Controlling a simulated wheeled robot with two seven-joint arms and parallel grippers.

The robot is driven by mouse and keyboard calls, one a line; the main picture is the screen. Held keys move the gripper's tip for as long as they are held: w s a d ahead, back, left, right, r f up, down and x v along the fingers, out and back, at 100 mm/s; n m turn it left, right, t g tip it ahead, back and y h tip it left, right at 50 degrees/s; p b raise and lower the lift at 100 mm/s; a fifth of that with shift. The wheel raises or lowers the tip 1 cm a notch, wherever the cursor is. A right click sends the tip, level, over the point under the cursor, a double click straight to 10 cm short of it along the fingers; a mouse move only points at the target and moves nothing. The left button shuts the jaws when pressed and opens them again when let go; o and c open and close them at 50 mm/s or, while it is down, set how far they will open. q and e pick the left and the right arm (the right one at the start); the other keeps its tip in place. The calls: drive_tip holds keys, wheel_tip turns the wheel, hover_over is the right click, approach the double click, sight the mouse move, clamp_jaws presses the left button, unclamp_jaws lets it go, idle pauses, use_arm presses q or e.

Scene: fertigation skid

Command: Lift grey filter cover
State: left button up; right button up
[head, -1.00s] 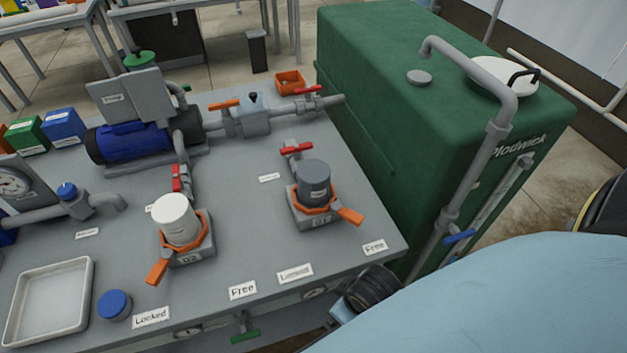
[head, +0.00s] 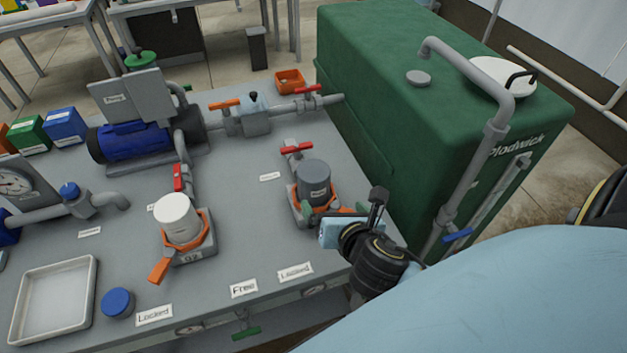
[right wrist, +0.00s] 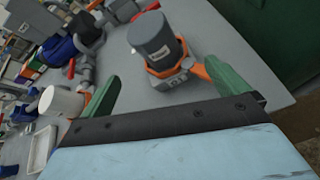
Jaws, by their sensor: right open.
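The grey filter cover (head: 313,178) is a dark grey cylinder standing upright on its filter base at the right of the bench. An orange collar (head: 296,200) surrounds its foot; its orange handle is partly hidden behind my gripper in the head view. My right gripper (head: 335,210) is open and empty, just to the near right of the cover. In the right wrist view the cover (right wrist: 155,42) stands ahead of and between the two spread green fingers (right wrist: 162,72), apart from them. The orange handle (right wrist: 199,71) shows near the right finger. My left gripper is not in view.
A white filter cover (head: 176,218) stands on a second base to the left, with an orange handle (head: 159,271). A red-handled valve (head: 296,148) lies just behind the grey cover. A green tank (head: 400,130) stands at the right. A tray (head: 52,262) and blue cap (head: 118,302) sit front left.

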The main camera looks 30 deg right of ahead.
sight(318, 185)
drive_tip(key=w+n, duration=0.1)
drive_tip(key=w, duration=0.1)
drive_tip(key=w+d+f+n, duration=0.1)
drive_tip(key=w, duration=0.2)
drive_tip(key=w+f+n+b, duration=0.1)
drive_tip(key=w, duration=0.2)
drive_tip(key=shift+w+d+n+t, duration=0.1)
drive_tip(key=shift+d+n+t, duration=0.1)
drive_tip(key=shift+n+t, duration=0.2)
drive_tip(key=b+x, duration=0.1)
drive_tip(key=x, duration=0.4)
drive_tip(key=shift+d+f, duration=0.15)
drive_tip(key=shift+f, duration=0.05)
drive_tip(key=c, duration=1.1)
drive_tip(key=shift+r, duration=0.1)
drive_tip(key=shift+c, duration=0.2)
